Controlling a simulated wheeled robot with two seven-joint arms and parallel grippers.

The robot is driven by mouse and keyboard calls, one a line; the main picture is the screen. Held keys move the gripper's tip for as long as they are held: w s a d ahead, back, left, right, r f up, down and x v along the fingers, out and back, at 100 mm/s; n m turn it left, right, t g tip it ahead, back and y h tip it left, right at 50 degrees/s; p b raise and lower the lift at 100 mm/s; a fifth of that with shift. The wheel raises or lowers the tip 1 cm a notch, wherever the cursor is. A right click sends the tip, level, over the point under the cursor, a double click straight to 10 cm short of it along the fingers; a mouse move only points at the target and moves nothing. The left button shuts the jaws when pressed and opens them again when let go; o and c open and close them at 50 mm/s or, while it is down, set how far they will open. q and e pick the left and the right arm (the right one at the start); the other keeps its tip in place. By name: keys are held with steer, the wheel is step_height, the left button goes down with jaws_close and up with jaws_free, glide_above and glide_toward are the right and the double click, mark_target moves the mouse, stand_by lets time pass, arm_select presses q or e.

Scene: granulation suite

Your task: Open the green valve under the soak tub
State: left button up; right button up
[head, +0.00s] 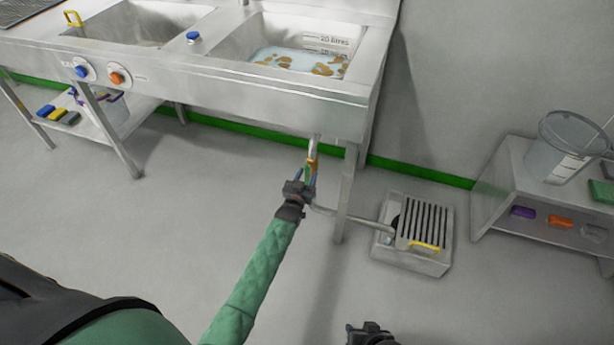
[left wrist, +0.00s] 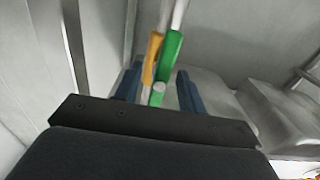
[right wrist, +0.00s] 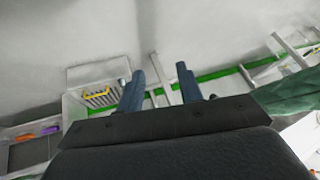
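The soak tub (head: 350,74) is the right basin of the steel sink, with liquid and brown pieces in it. Under it a drain pipe (head: 315,145) carries the green valve handle (head: 307,170), beside a yellow-orange part (head: 312,163). In the left wrist view the green handle (left wrist: 169,62) stands between the blue fingers, next to the yellow-orange part (left wrist: 153,57). My left gripper (head: 303,180) is open around the handle, with gaps showing at both sides. My right gripper (head: 362,330) is open and empty, low at the front; it also shows in the right wrist view (right wrist: 160,85).
A floor drain box (head: 412,262) with a slatted grate and yellow handle stands right of the sink leg (head: 346,195). A pipe (head: 350,217) runs to it. A low shelf unit (head: 500,190) with a clear vessel (head: 562,148) stands at right.

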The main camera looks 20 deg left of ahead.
arm_select(q)
steer(key=s, duration=0.7)
steer(key=shift+s+a, duration=0.15)
steer(key=shift+s, duration=0.05)
arm_select(e)
step_height(320, 180, down, 2)
steer(key=shift+f, duration=0.1)
steer(key=shift+r, duration=0.25)
